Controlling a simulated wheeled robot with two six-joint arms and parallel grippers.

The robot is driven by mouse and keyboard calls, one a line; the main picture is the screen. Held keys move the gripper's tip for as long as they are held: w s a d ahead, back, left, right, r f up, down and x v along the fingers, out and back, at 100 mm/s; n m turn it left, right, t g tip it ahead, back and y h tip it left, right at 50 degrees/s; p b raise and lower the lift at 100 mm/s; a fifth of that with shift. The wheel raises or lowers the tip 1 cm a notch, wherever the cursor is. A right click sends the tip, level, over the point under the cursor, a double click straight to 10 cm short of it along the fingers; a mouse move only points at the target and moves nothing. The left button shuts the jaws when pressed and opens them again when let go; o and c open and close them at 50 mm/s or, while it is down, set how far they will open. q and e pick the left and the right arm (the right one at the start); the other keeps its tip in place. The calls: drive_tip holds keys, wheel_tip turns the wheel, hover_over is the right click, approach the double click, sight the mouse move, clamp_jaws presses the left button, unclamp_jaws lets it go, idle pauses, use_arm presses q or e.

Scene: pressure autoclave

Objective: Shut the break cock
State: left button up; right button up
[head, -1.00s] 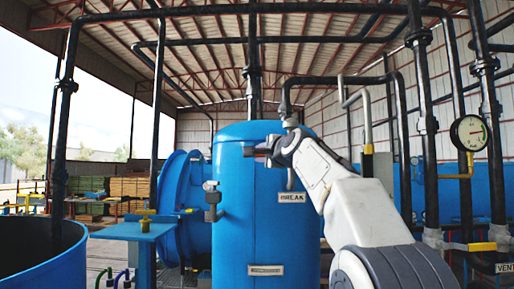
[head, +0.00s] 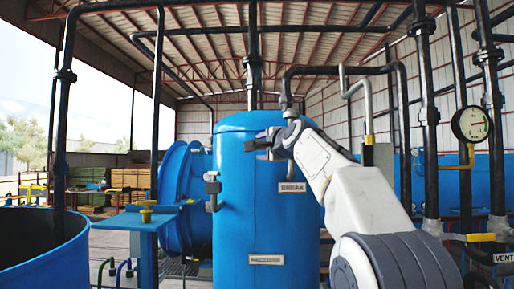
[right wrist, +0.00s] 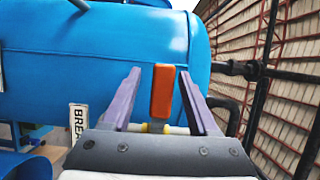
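The break cock shows in the right wrist view as an orange handle (right wrist: 162,92) in front of the blue vessel, with small yellow parts below it. My right gripper (right wrist: 158,85) is open, with one purple finger on each side of the handle. A gap shows between the handle and each finger. In the head view, my right gripper (head: 254,140) is in front of the upper blue vessel (head: 235,215), above the BREAK plate (head: 292,187). The handle cannot be made out there. The BREAK plate (right wrist: 78,120) also shows in the right wrist view. My left gripper is not in view.
A small grey valve (head: 213,187) sticks out at the vessel's left. A blue stand with a yellow handle (head: 147,212) and an open blue tank (head: 72,255) are further left. Black pipes and a pressure gauge (head: 471,124) stand at the right.

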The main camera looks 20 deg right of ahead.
drive_tip(key=shift+s, duration=0.2)
drive_tip(key=s+b, duration=0.5)
drive_tip(key=s, duration=0.5)
